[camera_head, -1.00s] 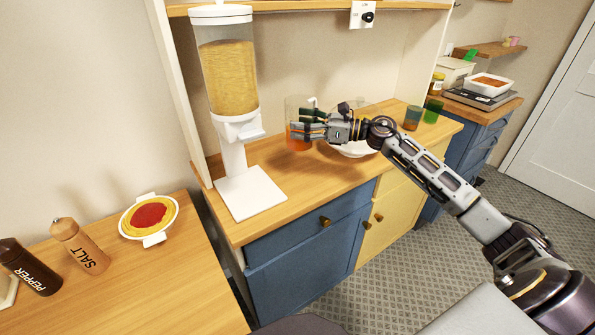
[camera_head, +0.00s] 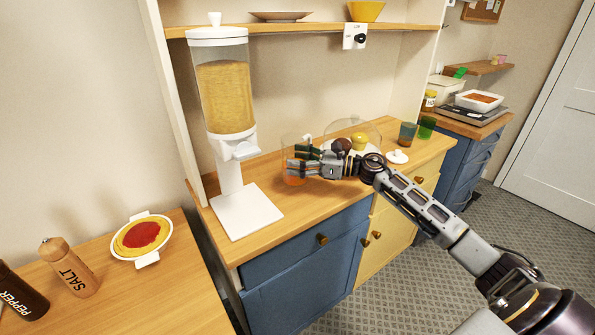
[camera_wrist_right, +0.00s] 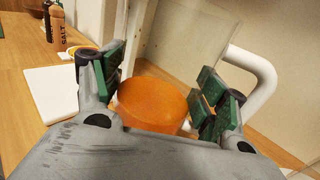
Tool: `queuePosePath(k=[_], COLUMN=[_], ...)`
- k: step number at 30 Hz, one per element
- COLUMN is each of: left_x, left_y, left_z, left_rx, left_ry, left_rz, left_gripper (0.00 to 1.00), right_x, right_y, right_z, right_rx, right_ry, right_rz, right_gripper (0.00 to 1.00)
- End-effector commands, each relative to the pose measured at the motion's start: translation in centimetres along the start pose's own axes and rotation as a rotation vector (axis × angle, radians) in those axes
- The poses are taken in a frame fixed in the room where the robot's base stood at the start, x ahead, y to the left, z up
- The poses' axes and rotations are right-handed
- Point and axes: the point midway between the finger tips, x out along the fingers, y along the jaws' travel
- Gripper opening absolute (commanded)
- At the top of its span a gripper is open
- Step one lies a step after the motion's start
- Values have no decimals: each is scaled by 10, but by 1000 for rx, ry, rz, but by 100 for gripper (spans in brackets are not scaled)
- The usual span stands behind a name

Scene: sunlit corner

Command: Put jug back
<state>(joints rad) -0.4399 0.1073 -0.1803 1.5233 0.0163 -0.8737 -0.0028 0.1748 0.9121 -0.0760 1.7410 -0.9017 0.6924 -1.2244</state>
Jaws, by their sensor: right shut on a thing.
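The jug (camera_head: 292,180) is clear, with orange liquid low inside. It is in the head view at the left part of the blue and yellow cabinet's wooden top (camera_head: 300,208), right of the cereal dispenser. My right gripper (camera_head: 300,164) is shut on it from the right, fingers around its side. In the right wrist view the orange liquid (camera_wrist_right: 152,102) shows between the green-padded fingers, and a white handle (camera_wrist_right: 262,80) is at the right. The fingers hide part of the jug. I cannot tell whether its base touches the top. My left gripper is not in view.
The dispenser (camera_head: 226,85) stands close left of the jug. Behind my arm are a fruit plate under a clear cover (camera_head: 359,142), a white lid (camera_head: 397,157) and green tumblers (camera_head: 407,134). A shelf (camera_head: 300,27) runs above. The front strip of the top is clear.

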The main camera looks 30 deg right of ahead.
Motion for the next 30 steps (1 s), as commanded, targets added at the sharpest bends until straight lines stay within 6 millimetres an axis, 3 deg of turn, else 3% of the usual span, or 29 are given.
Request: queuePosePath(k=[8,14,21,30], left_x=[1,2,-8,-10], left_y=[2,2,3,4], left_z=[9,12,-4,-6], left_rx=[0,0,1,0], left_ry=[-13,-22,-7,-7], left_rz=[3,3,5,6], left_gripper=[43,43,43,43], right_x=[0,0,0,0], right_y=[0,0,0,0], right_z=[2,-12,-33,-36], right_rx=[-2,1,0,-2], right_ry=[-3,-3,-3,-3], right_rz=[0,0,-1,0], right_gripper=[29,29,29,29])
